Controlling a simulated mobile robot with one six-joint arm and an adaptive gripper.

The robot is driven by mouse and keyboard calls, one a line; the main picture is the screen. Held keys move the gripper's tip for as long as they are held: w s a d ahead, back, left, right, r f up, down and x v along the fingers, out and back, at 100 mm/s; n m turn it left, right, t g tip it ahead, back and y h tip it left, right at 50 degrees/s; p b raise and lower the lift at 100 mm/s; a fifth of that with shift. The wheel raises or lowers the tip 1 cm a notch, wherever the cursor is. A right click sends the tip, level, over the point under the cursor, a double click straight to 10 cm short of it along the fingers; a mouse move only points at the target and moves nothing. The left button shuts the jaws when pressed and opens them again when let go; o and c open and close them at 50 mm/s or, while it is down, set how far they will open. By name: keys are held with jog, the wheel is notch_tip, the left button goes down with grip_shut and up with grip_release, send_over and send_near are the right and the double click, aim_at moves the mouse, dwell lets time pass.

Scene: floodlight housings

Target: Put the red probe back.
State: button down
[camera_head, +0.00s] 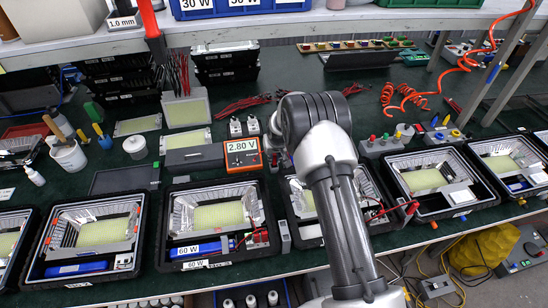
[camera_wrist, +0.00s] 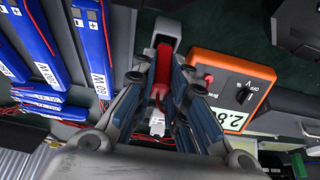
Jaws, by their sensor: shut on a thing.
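The red probe (camera_wrist: 163,62) shows in the wrist view between the fingertips of my gripper (camera_wrist: 163,78), which is shut on it. A grey piece with an opening (camera_wrist: 164,24) lies at the probe's far end; I cannot tell whether the probe sits inside it or only in front of it. An orange meter (camera_wrist: 232,82) lies just right of my gripper. In the head view the meter (camera_head: 243,156) stands on the bench and reads 2.80 V. There my arm hides the gripper and the held probe.
In the head view, floodlight housings (camera_head: 212,222) line the bench's front edge. A white tub (camera_head: 66,153) with tools stands at left. A coiled red hose (camera_head: 405,97) lies at back right.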

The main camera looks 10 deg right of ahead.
jog(key=shift+f, duration=0.25)
jog(key=shift+f, duration=0.2)
jog(key=c, duration=1.6)
grip_release()
jog(key=shift+r, duration=0.1)
jog(key=shift+r, duration=0.15)
